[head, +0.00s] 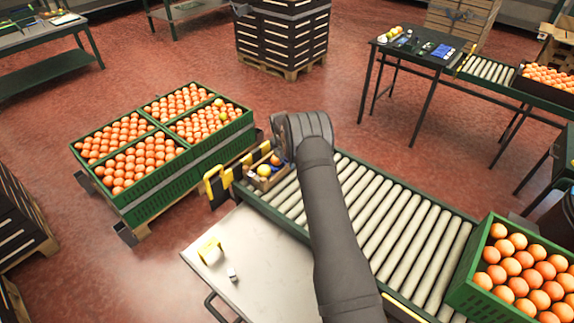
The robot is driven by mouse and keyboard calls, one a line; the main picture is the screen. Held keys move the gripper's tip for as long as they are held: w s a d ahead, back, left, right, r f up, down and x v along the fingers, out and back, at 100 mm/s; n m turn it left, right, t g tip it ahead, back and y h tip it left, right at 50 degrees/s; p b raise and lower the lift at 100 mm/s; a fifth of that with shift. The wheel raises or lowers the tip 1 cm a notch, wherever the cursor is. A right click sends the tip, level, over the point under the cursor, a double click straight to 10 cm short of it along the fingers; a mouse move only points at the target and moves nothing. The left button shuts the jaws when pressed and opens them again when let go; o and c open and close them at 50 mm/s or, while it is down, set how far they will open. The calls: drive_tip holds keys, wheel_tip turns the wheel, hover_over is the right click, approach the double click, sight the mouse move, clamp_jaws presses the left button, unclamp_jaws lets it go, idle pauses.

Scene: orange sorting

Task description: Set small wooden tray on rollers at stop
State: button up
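The small wooden tray (252,181) is at the far left end of the roller conveyor (372,222), close to the yellow and black stop (216,186). It holds a yellow fruit (264,170) and an orange one (275,160). I cannot tell whether the tray rests fully on the rollers or touches the stop. My gripper (281,153) is at the tray's right side, below my dark wrist. Its fingers are mostly hidden, so their opening and any hold on the tray cannot be made out.
A green crate of oranges (466,290) stands at the conveyor's near right end. Several green crates (193,170) of oranges sit on a pallet at left. A pale table (262,272) with a yellow tape dispenser (210,252) adjoins the conveyor. The middle rollers are clear beside my arm.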

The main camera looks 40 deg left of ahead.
wheel_tip(320, 180, up, 14)
drive_tip(key=s, duration=0.2)
drive_tip(key=shift+r, duration=0.15)
drive_tip(key=f, duration=0.5)
drive_tip(key=w+f, duration=0.1)
drive_tip(key=f, duration=0.5)
drive_tip(key=w+f, duration=0.1)
drive_tip(key=f, duration=0.5)
drive_tip(key=shift+w+f, duration=0.2)
drive_tip(key=shift+w, duration=0.05)
drive_tip(key=shift+r, duration=0.25)
